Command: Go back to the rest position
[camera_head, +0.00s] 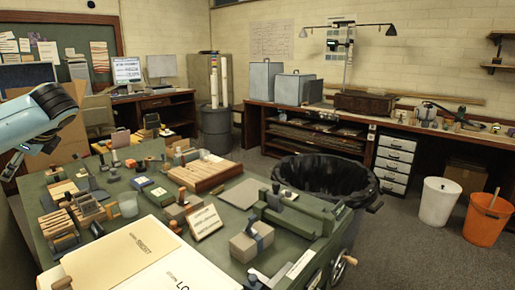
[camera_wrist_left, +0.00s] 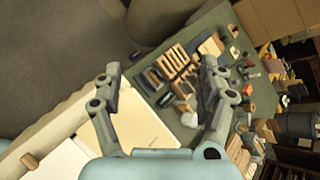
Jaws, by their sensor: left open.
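My left gripper (camera_wrist_left: 158,75) shows in the left wrist view with its two grey fingers spread wide. It is open, and nothing is between the fingers. It is above the green worktable (camera_head: 133,238), with a cream folder on the table behind the fingers. In the head view, my light blue left arm comes in at the upper left, raised over the table's far left side. The fingers are hardly visible there. My right gripper is in neither view.
The worktable holds wooden blocks, stamps, a tan folder (camera_head: 122,252), a sign (camera_head: 204,222) and a grey block (camera_head: 251,242). A black-lined bin (camera_head: 325,178) stands behind it. A white bucket (camera_head: 438,203) and an orange bucket (camera_head: 487,220) stand at right. Floor before the buckets is clear.

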